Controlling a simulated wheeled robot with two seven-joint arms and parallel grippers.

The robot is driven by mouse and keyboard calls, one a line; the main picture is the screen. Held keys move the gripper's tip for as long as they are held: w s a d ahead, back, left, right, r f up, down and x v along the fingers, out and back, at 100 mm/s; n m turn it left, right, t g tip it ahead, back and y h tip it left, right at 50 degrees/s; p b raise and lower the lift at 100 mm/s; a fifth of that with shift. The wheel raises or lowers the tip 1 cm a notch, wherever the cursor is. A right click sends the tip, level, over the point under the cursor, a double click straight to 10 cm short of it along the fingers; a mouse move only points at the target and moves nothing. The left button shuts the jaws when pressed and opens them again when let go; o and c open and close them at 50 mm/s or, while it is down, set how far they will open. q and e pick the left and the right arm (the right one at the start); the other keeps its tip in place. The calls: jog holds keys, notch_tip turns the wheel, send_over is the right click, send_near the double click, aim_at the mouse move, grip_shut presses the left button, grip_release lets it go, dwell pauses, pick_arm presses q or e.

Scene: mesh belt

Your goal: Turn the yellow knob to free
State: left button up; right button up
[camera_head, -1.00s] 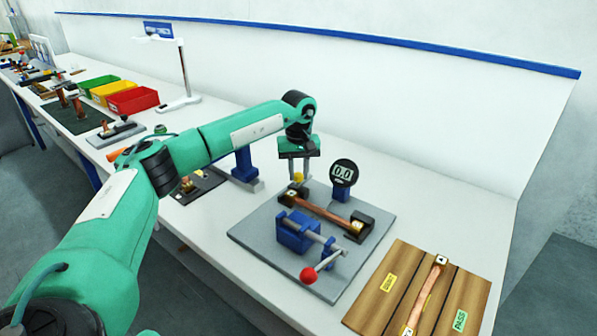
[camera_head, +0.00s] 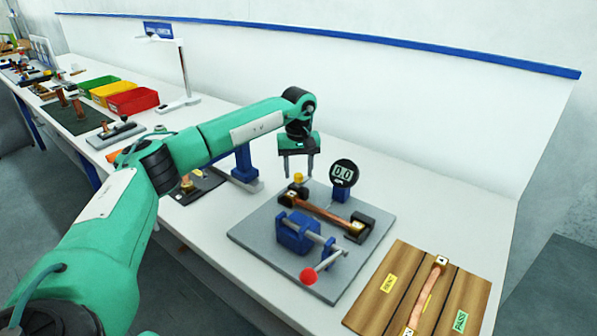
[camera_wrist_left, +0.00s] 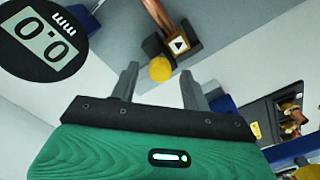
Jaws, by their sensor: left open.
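The yellow knob (camera_head: 298,177) sits at the far left end of a copper strip on a grey fixture plate (camera_head: 253,236). It also shows in the left wrist view (camera_wrist_left: 160,69), where it appears in the gap between the fingertips. My left gripper (camera_head: 298,174) is open and empty, pointing down, with a finger on either side of the knob in the head view. In the wrist view its fingers (camera_wrist_left: 159,72) stand apart from the knob on both sides. Any marking for the knob's position cannot be read. My right gripper is not in view.
A round gauge (camera_head: 344,173) reading 0.0 stands close right of the gripper. A blue clamp (camera_head: 293,236) with a red-ball lever (camera_head: 308,276) is in front of the copper strip (camera_head: 327,214). A wooden PASS board (camera_head: 385,312) lies at right. Coloured bins (camera_head: 133,101) stand far left.

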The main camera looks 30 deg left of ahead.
aim_at(299, 175)
pick_arm(q)
notch_tip(299, 175, up, 13)
jog(key=b, duration=0.1)
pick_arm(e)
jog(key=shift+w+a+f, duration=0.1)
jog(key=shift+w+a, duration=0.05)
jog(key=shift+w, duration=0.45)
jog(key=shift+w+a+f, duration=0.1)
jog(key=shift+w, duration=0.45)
